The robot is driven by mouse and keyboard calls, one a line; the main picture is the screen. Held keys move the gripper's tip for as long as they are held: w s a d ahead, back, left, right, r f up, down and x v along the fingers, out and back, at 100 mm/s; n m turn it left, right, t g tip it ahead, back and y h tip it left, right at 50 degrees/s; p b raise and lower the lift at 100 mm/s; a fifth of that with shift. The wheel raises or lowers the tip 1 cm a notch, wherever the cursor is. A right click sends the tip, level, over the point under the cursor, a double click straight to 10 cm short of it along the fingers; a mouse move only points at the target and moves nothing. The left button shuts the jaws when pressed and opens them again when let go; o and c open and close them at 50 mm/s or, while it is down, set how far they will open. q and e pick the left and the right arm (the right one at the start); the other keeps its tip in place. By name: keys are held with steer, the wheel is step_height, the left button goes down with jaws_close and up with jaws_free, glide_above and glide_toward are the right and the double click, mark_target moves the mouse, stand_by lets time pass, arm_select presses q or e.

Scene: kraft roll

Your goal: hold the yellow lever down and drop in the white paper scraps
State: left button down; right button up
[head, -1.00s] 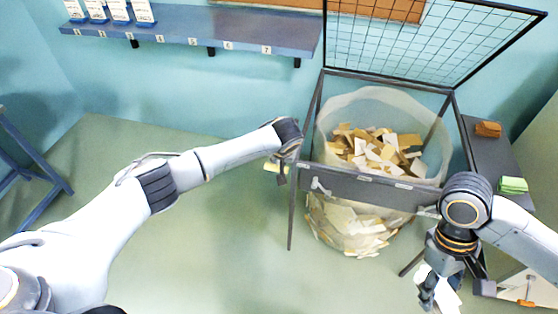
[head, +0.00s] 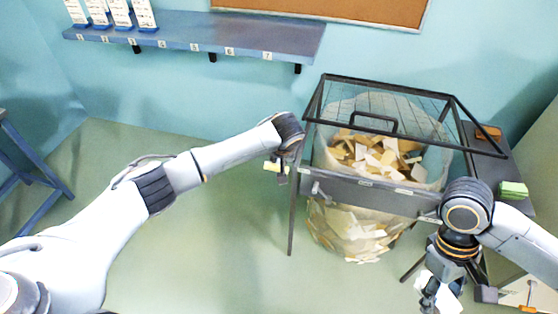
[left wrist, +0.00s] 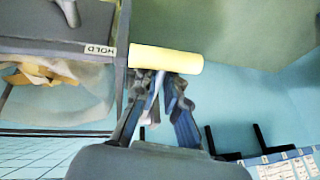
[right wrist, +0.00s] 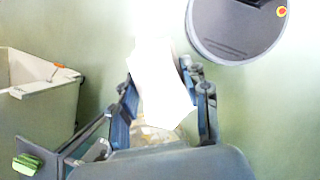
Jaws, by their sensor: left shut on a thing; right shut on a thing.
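The yellow lever (head: 271,167) sticks out at the left of the bin frame (head: 370,192). It also shows in the left wrist view (left wrist: 166,59), beside a label reading HOLD. My left gripper (head: 281,172) is shut on the lever; its fingers partly cover it. The mesh lid (head: 410,139), with a black handle, hangs low over the bin's clear liner bag (head: 432,130), its front edge apart from the rim. White and tan scraps (head: 375,155) fill part of the bag. My right gripper (head: 430,288) is shut on white paper scraps (right wrist: 160,85), low and right of the frame.
A dark side shelf at the right holds a green block (head: 513,190) and a brown one (head: 488,132). The floor left of the frame is clear.

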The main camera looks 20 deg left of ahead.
arm_select(q)
steer(key=shift+s+d+f, duration=0.15)
steer(key=shift+d+f, duration=0.05)
steer(key=shift+d, duration=0.05)
steer(key=c, duration=1.3)
jaws_free()
steer(key=shift+c, duration=0.2)
steer(key=v, duration=1.2)
steer(key=shift+a+r, duration=0.15)
steer(key=shift+r, duration=0.05)
